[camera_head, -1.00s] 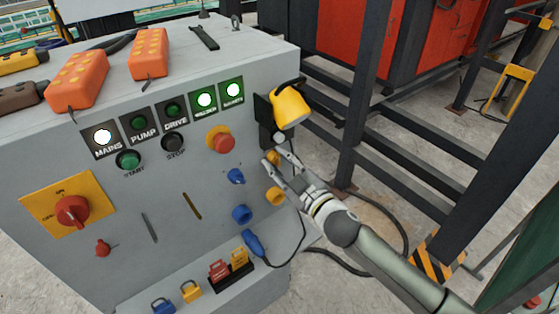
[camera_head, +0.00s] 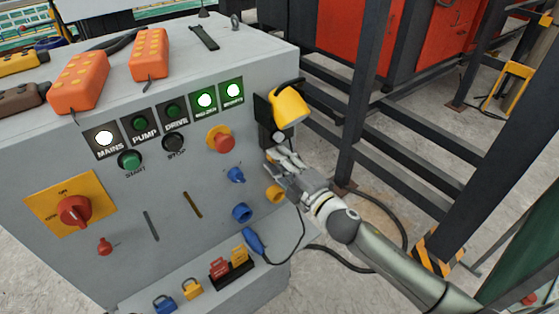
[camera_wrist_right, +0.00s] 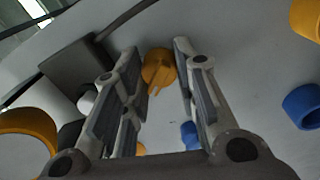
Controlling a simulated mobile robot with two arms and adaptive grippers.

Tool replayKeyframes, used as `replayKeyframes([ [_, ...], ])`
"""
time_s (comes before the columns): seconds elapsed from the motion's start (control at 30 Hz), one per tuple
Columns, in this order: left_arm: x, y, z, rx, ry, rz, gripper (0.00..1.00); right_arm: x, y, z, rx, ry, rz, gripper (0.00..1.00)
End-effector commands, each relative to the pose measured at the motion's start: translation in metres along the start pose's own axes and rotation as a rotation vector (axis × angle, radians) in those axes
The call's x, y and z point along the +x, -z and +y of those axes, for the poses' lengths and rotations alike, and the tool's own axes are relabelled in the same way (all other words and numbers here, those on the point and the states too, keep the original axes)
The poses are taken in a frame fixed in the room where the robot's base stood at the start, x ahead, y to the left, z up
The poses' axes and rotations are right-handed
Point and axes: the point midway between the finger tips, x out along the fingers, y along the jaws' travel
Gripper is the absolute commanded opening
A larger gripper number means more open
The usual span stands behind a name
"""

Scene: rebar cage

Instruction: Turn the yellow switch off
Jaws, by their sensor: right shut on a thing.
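The yellow switch (camera_wrist_right: 158,68) is a round knob with a narrow handle on the grey panel in the right wrist view. Its handle points down and slightly left there. My right gripper (camera_wrist_right: 157,52) has one finger on each side of the knob and is shut on it. In the head view my right gripper (camera_head: 276,160) is at the panel's right edge, below the yellow lamp-like cover (camera_head: 290,106), and its fingers hide the switch. My left gripper is not in view.
A blue switch (camera_head: 236,175) sits left of my fingers. A yellow socket (camera_head: 275,194) and a blue socket (camera_head: 241,212) are just below. A blue plug (camera_head: 253,242) with a dark cable hangs lower. Dark steel posts (camera_head: 362,100) stand to the right.

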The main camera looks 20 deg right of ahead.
Motion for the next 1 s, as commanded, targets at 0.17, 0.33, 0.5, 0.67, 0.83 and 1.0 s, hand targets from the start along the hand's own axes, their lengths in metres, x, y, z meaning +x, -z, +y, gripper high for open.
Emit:
replayKeyframes([
  [0.17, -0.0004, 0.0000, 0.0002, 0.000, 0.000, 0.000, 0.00, 0.0001, 0.0009, -0.0001, -0.030, 0.000, 0.004, 0.04],
  [0.33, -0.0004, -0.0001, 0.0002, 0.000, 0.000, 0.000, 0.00, 0.0000, 0.0010, -0.0003, -0.038, 0.001, 0.005, 0.04],
  [0.5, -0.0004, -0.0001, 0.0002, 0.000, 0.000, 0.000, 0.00, -0.0001, 0.0010, -0.0004, -0.038, 0.001, 0.005, 0.04],
  [0.67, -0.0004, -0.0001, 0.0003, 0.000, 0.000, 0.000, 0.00, -0.0001, 0.0010, -0.0006, -0.038, 0.001, 0.005, 0.35],
  [0.83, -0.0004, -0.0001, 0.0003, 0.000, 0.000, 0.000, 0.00, -0.0001, 0.0006, -0.0005, -0.037, 0.001, 0.004, 0.51],
  [1.0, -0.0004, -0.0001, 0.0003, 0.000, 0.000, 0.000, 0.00, -0.0001, 0.0004, -0.0001, -0.036, 0.000, 0.003, 0.51],
])
